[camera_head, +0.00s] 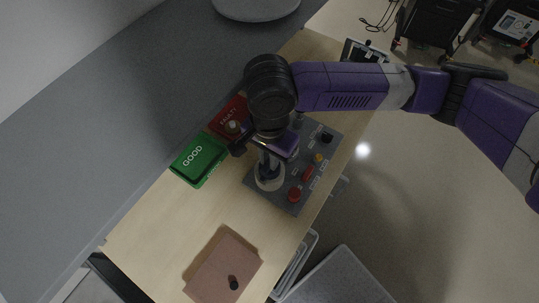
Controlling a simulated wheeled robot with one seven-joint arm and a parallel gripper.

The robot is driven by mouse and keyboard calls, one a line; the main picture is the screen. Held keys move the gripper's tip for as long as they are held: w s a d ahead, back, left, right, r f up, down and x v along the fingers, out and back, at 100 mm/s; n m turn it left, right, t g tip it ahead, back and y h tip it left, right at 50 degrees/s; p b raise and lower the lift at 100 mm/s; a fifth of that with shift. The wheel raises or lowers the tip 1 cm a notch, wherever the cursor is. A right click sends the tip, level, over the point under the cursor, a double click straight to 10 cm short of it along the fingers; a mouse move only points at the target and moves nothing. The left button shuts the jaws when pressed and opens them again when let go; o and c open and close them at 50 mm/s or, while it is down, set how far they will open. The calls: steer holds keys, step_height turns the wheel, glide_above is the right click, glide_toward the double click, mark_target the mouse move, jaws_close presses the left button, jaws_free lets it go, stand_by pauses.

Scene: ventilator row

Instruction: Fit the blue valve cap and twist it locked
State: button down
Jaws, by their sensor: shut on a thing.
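My gripper (266,160) points down over the grey control panel (276,194) on the wooden bench. Its fingers are shut on a small dark blue piece, apparently the blue valve cap (268,171). The cap is at the pale round ring (269,184) on the panel's near left part. From this angle the cap looks to be at or inside the ring. I cannot tell whether it is seated or turned. My wrist and fingers hide much of the cap and the panel's upper left part.
The panel carries a red button (294,194), a red switch (308,173), an orange knob (318,158) and a black knob (327,137). A green GOOD tray (187,172) and a red tray (236,106) lie left. A brown board (215,270) lies nearer; bare wood separates it from the panel.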

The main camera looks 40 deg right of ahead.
steer(key=shift+f, duration=0.65)
stand_by(0.9)
stand_by(0.4)
steer(key=m, duration=0.3)
steer(key=shift+a, duration=0.1)
steer(key=shift+m, duration=0.8)
steer(key=shift+m, duration=2.3)
steer(key=c, duration=1.3)
jaws_free()
steer(key=shift+c, duration=0.2)
